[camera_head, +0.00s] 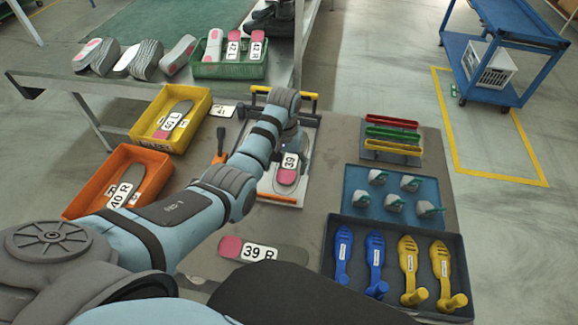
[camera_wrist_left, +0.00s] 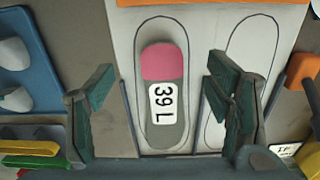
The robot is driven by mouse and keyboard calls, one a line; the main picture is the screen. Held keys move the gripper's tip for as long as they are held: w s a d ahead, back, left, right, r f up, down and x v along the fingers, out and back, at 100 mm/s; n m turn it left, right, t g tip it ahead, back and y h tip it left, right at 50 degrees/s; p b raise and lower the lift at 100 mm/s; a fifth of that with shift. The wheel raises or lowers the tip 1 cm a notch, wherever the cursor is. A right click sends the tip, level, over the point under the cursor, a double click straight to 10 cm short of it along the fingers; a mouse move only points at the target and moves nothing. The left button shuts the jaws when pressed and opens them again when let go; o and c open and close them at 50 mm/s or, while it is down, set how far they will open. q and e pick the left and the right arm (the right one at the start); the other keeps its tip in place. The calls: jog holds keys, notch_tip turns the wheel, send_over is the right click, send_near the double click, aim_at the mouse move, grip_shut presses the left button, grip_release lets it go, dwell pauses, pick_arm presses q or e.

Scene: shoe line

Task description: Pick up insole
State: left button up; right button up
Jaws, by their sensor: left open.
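The grey and pink insole labelled 39 L (camera_head: 286,176) lies on a pale board with foot outlines (camera_head: 266,184). In the left wrist view the insole (camera_wrist_left: 163,70) sits within one outline; the other outline on the board (camera_wrist_left: 246,50) is empty. My left gripper (camera_head: 290,148) is above the board over the insole. In the left wrist view its fingers (camera_wrist_left: 160,95) are spread wide, one to each side of the insole, with nothing between them touching it. A second insole, labelled 39 R (camera_head: 262,250), lies on the table. My right gripper is not in view.
Yellow (camera_head: 146,122) and orange (camera_head: 160,178) bins with insoles stand at left, a green bin (camera_head: 230,71) behind. Blue (camera_head: 352,200) and dark (camera_head: 458,290) trays at right hold grey pieces and blue and yellow tools. An orange-tipped tool (camera_head: 219,150) stands beside the board.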

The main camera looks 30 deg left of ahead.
aim_at(285, 178)
pick_arm(q)
jog(key=f, duration=0.2)
jog(key=f+b, duration=0.1)
jog(key=f, duration=0.1)
jog(key=w+f+b, duration=0.1)
jog(key=f, duration=0.1)
jog(key=shift+a+f, duration=0.25)
jog(key=shift+f, duration=0.15)
jog(key=shift+r, duration=0.2)
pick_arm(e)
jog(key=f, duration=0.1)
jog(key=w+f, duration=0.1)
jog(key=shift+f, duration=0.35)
pick_arm(q)
jog(key=c, duration=1.1)
